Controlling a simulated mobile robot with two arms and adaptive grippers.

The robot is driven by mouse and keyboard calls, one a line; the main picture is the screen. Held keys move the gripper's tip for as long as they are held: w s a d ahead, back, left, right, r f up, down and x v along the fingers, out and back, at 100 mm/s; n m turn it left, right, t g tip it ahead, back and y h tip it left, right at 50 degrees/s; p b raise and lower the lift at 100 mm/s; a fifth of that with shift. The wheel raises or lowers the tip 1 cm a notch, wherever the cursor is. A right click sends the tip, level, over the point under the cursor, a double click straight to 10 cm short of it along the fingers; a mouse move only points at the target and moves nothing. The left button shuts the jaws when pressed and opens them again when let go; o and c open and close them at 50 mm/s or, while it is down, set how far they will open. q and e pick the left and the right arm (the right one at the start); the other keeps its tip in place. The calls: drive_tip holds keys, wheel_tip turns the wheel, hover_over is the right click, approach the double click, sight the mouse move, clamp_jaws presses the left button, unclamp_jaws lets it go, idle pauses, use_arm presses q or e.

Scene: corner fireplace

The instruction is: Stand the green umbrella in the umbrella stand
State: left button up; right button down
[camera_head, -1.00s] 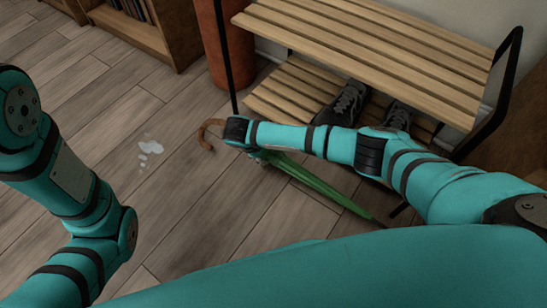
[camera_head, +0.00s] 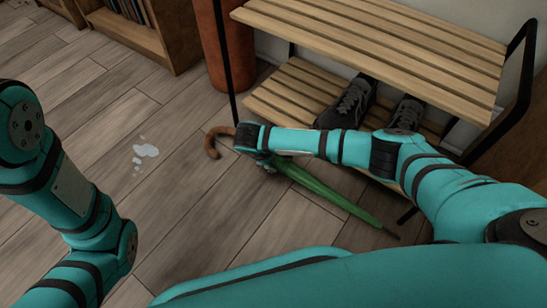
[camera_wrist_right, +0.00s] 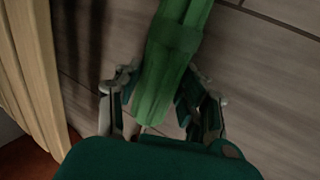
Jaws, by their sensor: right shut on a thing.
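The green umbrella (camera_head: 320,189) slants across the front of the shoe rack in the head view. Its curved brown handle (camera_head: 214,142) points left and its tip points right, toward me. My right gripper (camera_head: 268,165) is shut around it near the handle end, partly hidden by my wrist. In the right wrist view the green cloth (camera_wrist_right: 172,60) lies between the two fingers. I cannot tell whether the umbrella touches the floor. A reddish-brown cylinder (camera_head: 232,50), likely the umbrella stand, stands at the rack's left end; its top is out of view. My left gripper is out of view.
The wooden shoe rack (camera_head: 370,45) with black frame holds dark shoes (camera_head: 347,103) on its lower shelf. Its front leg stands between my right gripper and the cylinder. A bookcase (camera_head: 150,40) is at back left. A pale wet patch (camera_head: 146,150) marks otherwise clear floor.

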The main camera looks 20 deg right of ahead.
drive_tip(key=c, duration=0.8)
unclamp_jaws()
drive_tip(key=shift+r, duration=0.15)
drive_tip(key=p+v, duration=0.9)
drive_tip(key=v, duration=0.3)
